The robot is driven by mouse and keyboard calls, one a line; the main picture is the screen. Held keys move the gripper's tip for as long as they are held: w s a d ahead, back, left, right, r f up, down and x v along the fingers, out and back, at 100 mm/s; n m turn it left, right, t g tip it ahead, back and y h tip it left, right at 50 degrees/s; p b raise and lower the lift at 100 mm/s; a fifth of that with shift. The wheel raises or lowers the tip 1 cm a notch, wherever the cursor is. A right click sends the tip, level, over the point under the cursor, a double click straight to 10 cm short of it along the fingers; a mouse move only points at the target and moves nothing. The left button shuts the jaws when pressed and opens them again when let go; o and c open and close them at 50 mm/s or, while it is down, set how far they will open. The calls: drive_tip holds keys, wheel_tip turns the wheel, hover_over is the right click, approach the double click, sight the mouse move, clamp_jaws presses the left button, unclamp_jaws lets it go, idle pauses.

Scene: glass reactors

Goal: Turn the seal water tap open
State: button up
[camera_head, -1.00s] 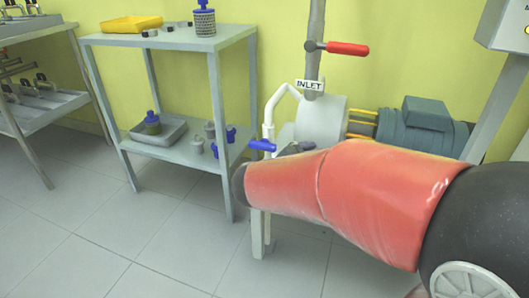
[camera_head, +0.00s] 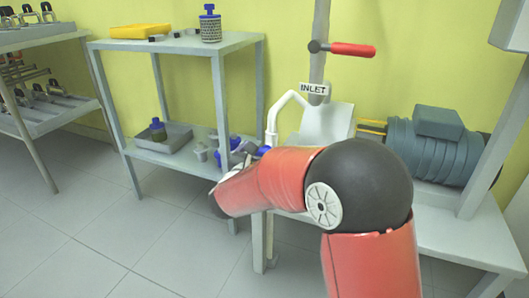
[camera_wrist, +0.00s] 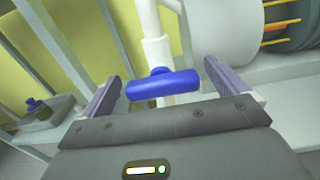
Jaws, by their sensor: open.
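The seal water tap has a blue bar handle (camera_wrist: 162,84) on a white upright pipe (camera_wrist: 158,50) in the wrist view. The handle lies roughly crosswise, with its round hub at the pipe. My gripper (camera_wrist: 163,73) is open, with one finger on each side of the handle and a gap visible at both ends. I cannot tell how deep the handle sits between the fingers.
A red-handled valve (camera_head: 350,49) sits on the grey pipe above the INLET label (camera_head: 313,88). A pump motor (camera_head: 435,145) stands on a grey bench (camera_head: 455,238). A grey shelf (camera_head: 180,44) with bottles and trays is on the left. The tiled floor in front is clear.

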drive_tip(key=shift+w+d, duration=0.1)
drive_tip(key=shift+w, duration=0.15)
drive_tip(key=shift+c, duration=0.2)
drive_tip(key=c, duration=0.9)
drive_tip(key=shift+c, duration=0.2)
